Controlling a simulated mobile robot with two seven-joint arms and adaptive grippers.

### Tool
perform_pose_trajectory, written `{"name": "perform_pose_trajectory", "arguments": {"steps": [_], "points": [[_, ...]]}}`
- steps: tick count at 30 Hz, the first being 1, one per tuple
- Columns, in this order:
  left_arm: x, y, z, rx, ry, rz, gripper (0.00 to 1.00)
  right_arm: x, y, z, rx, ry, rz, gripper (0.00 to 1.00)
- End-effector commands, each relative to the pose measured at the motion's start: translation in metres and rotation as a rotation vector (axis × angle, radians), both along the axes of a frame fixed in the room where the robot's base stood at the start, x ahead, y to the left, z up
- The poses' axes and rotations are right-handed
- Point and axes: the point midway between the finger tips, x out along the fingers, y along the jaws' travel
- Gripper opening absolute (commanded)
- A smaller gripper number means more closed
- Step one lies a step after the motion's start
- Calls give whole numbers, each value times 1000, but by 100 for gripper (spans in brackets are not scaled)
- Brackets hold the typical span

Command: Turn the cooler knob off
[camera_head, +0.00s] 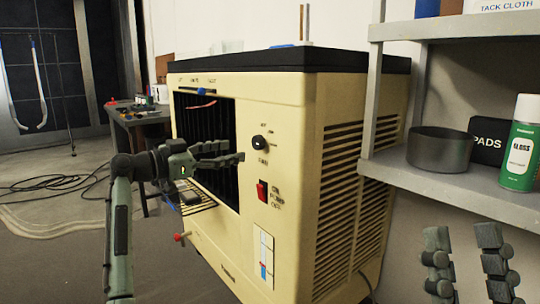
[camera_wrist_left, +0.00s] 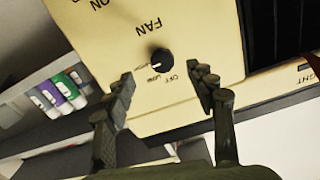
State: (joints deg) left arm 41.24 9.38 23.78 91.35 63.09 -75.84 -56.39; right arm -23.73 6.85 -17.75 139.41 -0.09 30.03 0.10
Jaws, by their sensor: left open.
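The cooler (camera_head: 280,140) is a cream box with a black top and side vents. Its round black knob (camera_head: 260,143) sits on the front panel; in the left wrist view the knob (camera_wrist_left: 162,59) has printed labels around it, including FAN, LOW and OFF. My left gripper (camera_head: 240,152) is open in front of the panel, close to the knob in the head view. In the left wrist view its fingers (camera_wrist_left: 163,82) are spread, with the knob showing between and beyond the tips. Contact is not visible. My right gripper (camera_head: 468,238) shows at the lower right, away from the cooler, its fingers apart.
A red switch (camera_head: 262,190) sits below the knob. A grey shelf (camera_head: 455,190) at right holds a dark bowl (camera_head: 439,149), a PADS box (camera_head: 488,142) and a green-and-white can (camera_head: 520,145). A work table (camera_head: 140,116) stands behind left; cables (camera_head: 60,183) lie on the floor.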

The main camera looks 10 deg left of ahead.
Motion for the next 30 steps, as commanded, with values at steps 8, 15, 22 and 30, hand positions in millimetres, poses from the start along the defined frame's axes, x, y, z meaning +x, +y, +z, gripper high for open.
{"name": "perform_pose_trajectory", "arguments": {"steps": [8, 15, 22, 30], "points": [[21, -18, 11, -8, -28, -11, 56, -9, -3, 7, 18, -47, 1, 40], [50, -40, 10, -6, -25, -10, 56, -12, -4, 7, 24, -69, -1, 40], [61, -48, 9, -5, -25, -9, 56, -14, -5, 8, 27, -77, -1, 40], [61, -48, 9, -4, -25, -8, 49, -14, -5, 8, 27, -78, -2, 40]]}}
